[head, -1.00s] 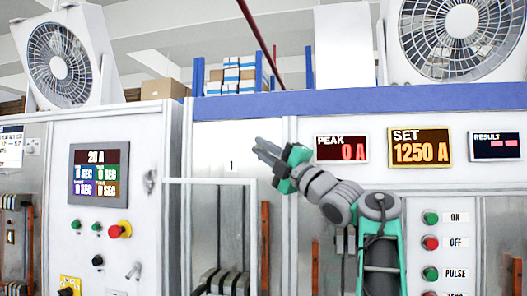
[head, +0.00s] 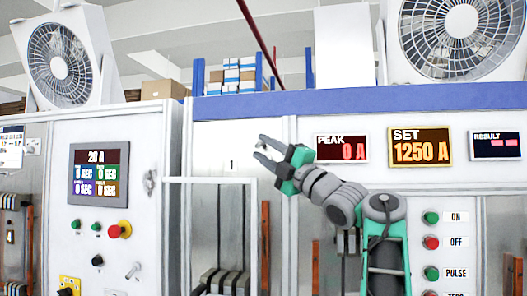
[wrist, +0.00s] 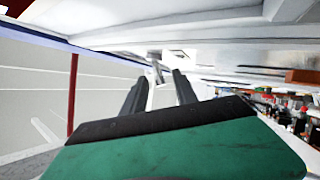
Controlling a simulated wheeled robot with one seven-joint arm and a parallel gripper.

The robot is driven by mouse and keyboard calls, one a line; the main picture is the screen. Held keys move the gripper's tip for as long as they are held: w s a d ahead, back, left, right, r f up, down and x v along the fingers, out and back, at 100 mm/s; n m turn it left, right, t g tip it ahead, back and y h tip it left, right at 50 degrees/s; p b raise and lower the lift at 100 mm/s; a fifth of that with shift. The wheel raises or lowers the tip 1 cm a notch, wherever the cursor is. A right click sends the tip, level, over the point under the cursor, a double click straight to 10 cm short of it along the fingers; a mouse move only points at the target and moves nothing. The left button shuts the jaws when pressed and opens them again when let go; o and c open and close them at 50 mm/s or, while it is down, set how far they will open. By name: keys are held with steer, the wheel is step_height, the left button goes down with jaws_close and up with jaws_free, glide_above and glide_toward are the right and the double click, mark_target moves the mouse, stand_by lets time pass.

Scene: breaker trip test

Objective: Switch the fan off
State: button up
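One fan (head: 60,66) in a white square housing stands on the left cabinet, and a larger fan (head: 461,20) stands at the upper right. I cannot tell whether either turns. The left panel carries a metal toggle lever (head: 133,270) and a black rotary knob on a yellow plate (head: 68,288); no label ties either to a fan. My gripper (head: 262,148) is open and empty in front of the middle cabinet, apart from the fans and these controls. In the wrist view, its two dark fingers (wrist: 158,83) are apart, with a small grey piece beyond that I cannot identify.
A white frame (head: 210,181) stands out below and left of my gripper. The left panel has a screen (head: 98,174) and a red emergency button (head: 120,230). The right panel has displays (head: 420,148) and ON, OFF and PULSE buttons (head: 431,243), close to my arm.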

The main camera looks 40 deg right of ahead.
steer(key=b+v, duration=0.3)
steer(key=v, duration=0.4)
stand_by(0.5)
